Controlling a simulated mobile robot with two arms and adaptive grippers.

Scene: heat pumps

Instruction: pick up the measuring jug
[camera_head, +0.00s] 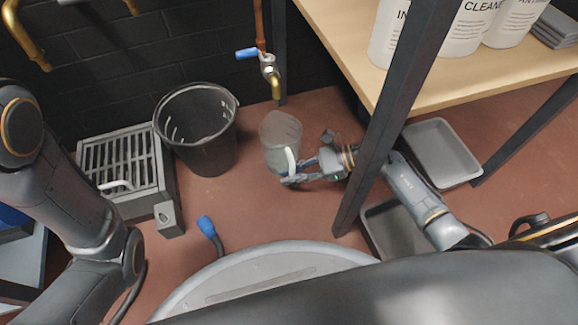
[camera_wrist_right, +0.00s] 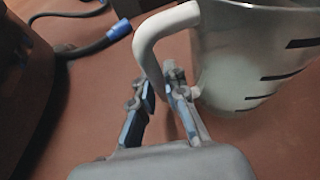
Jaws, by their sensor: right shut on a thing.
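The measuring jug (camera_head: 281,138) is a clear, greyish jug with a white handle, near the middle of the head view, below the brass tap. It looks upright; I cannot tell whether its base touches the floor. My right gripper (camera_head: 290,174) reaches in from the right, past the table leg, and is shut on the jug's handle. In the right wrist view the white handle (camera_wrist_right: 150,45) runs down to the fingers (camera_wrist_right: 163,95), and the jug's wall (camera_wrist_right: 255,60) with dark marks fills the upper right. My left arm shows at the left; its gripper is out of view.
A black bucket (camera_head: 198,158) stands left of the jug, beside a grey grated box (camera_head: 120,160). A blue-ended hose (camera_head: 207,227) lies in front. A dark table leg (camera_head: 385,130) stands close to my right arm. Grey trays (camera_head: 440,150) lie under the wooden table (camera_head: 350,50).

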